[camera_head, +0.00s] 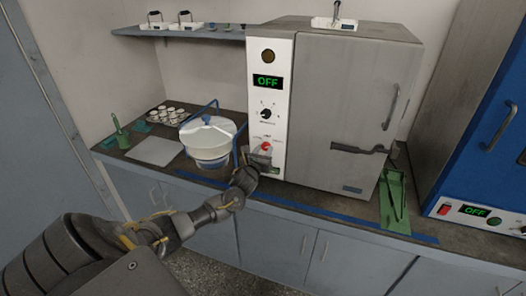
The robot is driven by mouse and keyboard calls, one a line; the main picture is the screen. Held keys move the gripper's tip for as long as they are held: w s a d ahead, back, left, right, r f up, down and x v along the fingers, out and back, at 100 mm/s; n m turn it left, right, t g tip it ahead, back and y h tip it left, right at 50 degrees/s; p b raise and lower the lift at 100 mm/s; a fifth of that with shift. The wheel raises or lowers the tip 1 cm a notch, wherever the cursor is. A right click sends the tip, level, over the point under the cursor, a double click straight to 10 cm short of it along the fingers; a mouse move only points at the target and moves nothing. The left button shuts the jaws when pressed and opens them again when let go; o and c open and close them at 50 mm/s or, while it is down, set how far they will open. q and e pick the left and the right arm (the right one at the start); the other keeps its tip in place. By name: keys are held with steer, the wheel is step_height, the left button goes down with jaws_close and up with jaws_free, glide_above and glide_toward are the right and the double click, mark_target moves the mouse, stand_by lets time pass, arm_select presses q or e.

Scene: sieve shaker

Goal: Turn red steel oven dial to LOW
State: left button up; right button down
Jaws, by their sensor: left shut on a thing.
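The steel oven (345,105) stands on the counter with its door closed and a white control panel on its left side. A small red dial (266,145) sits low on that panel, with tiny labels around it too small to read. My left gripper (264,152) is at the panel, shut on the red dial and hiding much of it. Its pointing direction cannot be made out. A black dial (266,115) is above it, and a green display (267,82) reads OFF. My right gripper is not in view.
A white round sieve shaker (208,138) with a blue frame stands left of my gripper. A cup tray (170,115) is behind it. A green tray (396,203) lies right of the oven. A blue cabinet (490,125) stands at far right. The counter's front strip is mostly clear.

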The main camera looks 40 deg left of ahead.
arm_select(q)
steer(key=n, duration=0.5)
steer(key=shift+n+p, duration=0.3)
steer(key=shift+n, duration=0.1)
steer(key=n, duration=0.6)
steer(key=shift+r, duration=0.1)
steer(key=n, duration=0.5)
steer(key=shift+n, duration=0.4)
steer(key=n, duration=0.5)
steer(key=shift+n+p, duration=0.3)
steer(key=o, duration=0.9)
steer(key=shift+c, duration=0.2)
steer(key=shift+o, duration=0.5)
steer(key=shift+d, duration=0.1)
